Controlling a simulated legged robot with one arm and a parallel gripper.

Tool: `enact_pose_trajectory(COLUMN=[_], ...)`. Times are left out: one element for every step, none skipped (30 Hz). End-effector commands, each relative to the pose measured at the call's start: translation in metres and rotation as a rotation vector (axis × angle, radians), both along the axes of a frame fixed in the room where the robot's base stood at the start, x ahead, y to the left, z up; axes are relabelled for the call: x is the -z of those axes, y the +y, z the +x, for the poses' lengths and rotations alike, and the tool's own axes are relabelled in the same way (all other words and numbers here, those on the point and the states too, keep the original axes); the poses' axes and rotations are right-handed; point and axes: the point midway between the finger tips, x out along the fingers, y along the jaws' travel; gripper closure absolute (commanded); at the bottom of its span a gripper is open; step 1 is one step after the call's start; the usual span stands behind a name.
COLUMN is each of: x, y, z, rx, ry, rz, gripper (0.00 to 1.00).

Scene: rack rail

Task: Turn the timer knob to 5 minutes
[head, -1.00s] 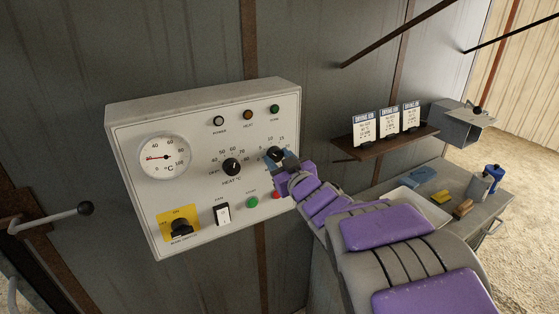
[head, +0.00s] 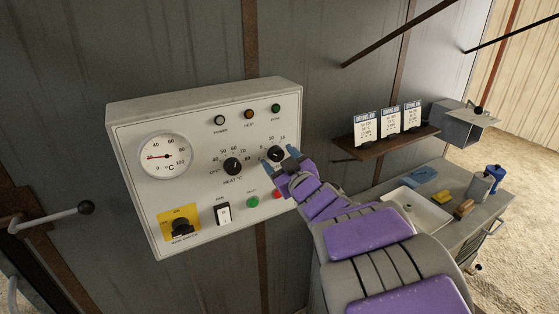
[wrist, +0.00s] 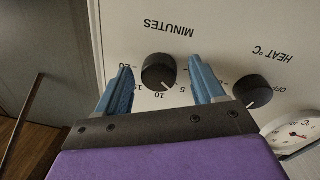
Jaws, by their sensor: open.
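The timer knob (head: 275,154) is a black round knob at the right of the white control panel (head: 140,225). In the wrist view, which shows the panel upside down, the knob (wrist: 158,72) sits under the word MINUTES as pictured. Its pale pointer mark appears to lie between the 10 and the 5, nearer which I cannot tell. My gripper (head: 280,158) is open, its blue fingers spread to either side of the knob and apart from it. The gripper (wrist: 161,75) also shows in the wrist view, with nothing between the fingers but the knob beyond.
The heat knob (head: 232,166) is left of the timer knob, close to one finger. Green (head: 252,202) and red buttons sit below. A dial gauge (head: 164,156), a white rocker switch (head: 223,213) and a yellow-plated main switch (head: 180,226) are further left. A cluttered bench (head: 470,215) stands right.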

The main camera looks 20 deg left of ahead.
Motion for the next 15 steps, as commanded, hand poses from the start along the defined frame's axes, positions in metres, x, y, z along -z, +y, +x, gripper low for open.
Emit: enact_pose_trajectory(x=[0.0, 0.0, 0.0, 0.0, 0.0, 0.0, 0.0, 0.001, 0.001, 0.0, 0.0, -0.001, -0.002, -0.001, -0.001], y=[0.0, 0.0, -0.001, -0.001, -0.002, -0.003, -0.005, -0.007, -0.01, -0.013, -0.016, -0.02, -0.024, -0.028, -0.033], z=[0.0, 0.0, 0.0, -0.001, -0.001, -0.002, -0.004, -0.006, -0.009, -0.011, -0.014, -0.019, -0.023, -0.027, -0.032], rx=[0.0, 0.0, 0.0, 0.0, 0.0, 0.001, 0.002, 0.002, 0.002, 0.002, 0.003, 0.003, 0.002, 0.002, 0.003], ry=[0.0, 0.0, 0.0, 0.0, 0.0, 0.0, 0.001, 0.002, 0.003, 0.002, 0.002, 0.0, -0.001, -0.001, 0.001], rz=[0.0, 0.0, 0.0, 0.0, 0.0, 0.0, -0.001, -0.001, -0.002, -0.002, -0.002, -0.001, -0.001, -0.001, -0.001], gripper=[0.32, 0.32, 0.32, 0.32, 0.32, 0.32, 0.32, 0.32, 0.32, 0.32, 0.32, 0.32, 0.32, 0.32, 0.32])
